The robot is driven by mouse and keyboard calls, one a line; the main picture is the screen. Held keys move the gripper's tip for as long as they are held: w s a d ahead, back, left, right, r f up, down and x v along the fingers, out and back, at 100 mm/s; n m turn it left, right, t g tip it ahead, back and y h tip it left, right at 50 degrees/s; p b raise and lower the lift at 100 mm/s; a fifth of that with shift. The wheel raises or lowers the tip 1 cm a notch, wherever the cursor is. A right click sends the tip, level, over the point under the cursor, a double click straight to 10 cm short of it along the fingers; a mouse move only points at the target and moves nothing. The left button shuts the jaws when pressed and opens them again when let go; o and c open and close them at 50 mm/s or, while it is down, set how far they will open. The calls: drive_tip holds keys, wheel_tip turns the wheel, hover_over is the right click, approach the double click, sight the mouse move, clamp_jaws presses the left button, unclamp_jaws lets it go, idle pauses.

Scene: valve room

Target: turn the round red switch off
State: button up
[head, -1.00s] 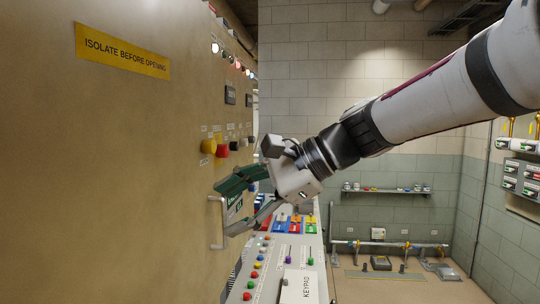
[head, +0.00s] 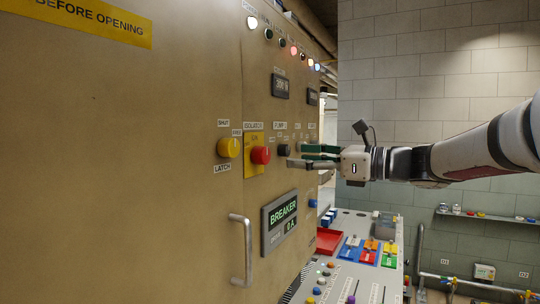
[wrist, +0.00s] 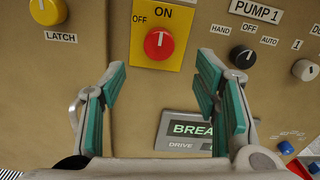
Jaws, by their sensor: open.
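The round red switch (head: 261,155) sits on a yellow plate (head: 252,169) on the tan cabinet front. In the wrist view the red switch (wrist: 159,43) shows a white mark pointing up towards ON; OFF is printed at its upper left. My gripper (head: 302,156) is in front of the panel, right of the red switch in the head view. In the wrist view my gripper (wrist: 160,82) is open, its green-padded fingers apart and empty. The red switch lies beyond and above the gap between them, not touched.
A yellow LATCH knob (wrist: 47,11) is left of the switch and a black PUMP 1 knob (wrist: 243,56) right. A BREAKER display (head: 279,223) and a protruding door handle (head: 243,250) are below. A sloped console (head: 350,262) stands at the lower right.

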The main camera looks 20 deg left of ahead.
sight(267, 156)
drive_tip(key=a, duration=0.3)
drive_tip(key=a+p, duration=0.1)
drive_tip(key=a, duration=0.5)
drive_tip(key=shift+w+a, duration=0.35)
drive_tip(key=shift+w, duration=0.05)
drive_tip(key=c, duration=1.1)
